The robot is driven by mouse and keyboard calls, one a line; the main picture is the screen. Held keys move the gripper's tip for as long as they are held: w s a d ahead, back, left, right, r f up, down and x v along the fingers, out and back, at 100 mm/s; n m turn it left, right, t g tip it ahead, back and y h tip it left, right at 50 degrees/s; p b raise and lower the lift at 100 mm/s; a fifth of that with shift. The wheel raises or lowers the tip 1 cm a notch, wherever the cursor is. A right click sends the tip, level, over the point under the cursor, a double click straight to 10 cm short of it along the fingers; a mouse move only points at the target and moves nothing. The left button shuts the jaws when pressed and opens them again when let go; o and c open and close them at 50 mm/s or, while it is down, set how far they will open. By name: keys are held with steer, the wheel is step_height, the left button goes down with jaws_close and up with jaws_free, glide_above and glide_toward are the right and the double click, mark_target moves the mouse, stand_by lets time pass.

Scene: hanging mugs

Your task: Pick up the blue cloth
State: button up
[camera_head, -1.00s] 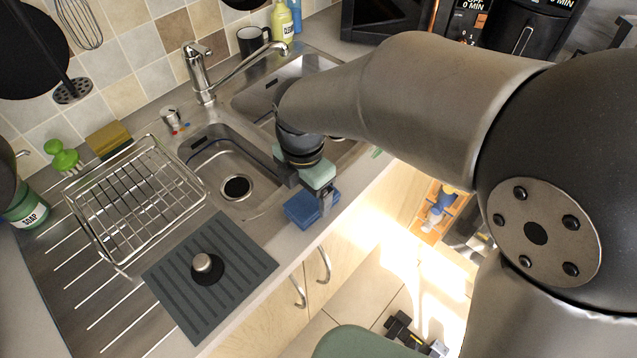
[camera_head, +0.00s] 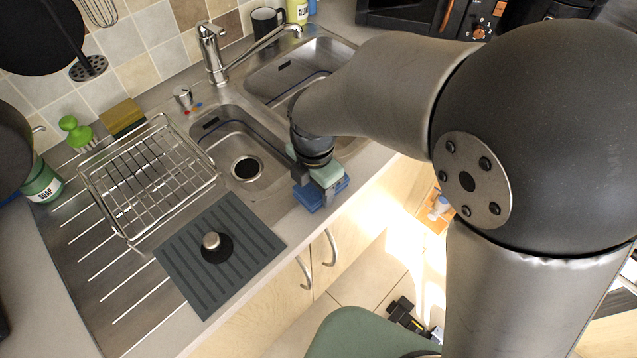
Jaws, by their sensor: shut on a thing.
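The gripper is shut on the cloth. The far finger is hidden, and I cannot tell whether the cloth touches the counter.
A wire dish rack (camera_head: 150,182) stands left of the sink basin (camera_head: 232,140). A dark ribbed mat (camera_head: 185,268) with a round knob lies in front. The tap (camera_head: 213,55) rises behind the sink. A green stool or chair seat (camera_head: 355,335) is below the counter.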

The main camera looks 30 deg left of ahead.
steer(key=shift+r, duration=0.15)
steer(key=shift+r, duration=0.2)
step_height(320, 180, up, 2)
steer(key=shift+w+r, duration=0.1)
steer(key=shift+r, duration=0.05)
steer(key=s+d+r+b, duration=0.2)
steer(key=d+r, duration=0.8)
steer(key=d, duration=0.4)
steer(key=shift+s+b, duration=0.3)
steer(key=shift+b, duration=0.1)
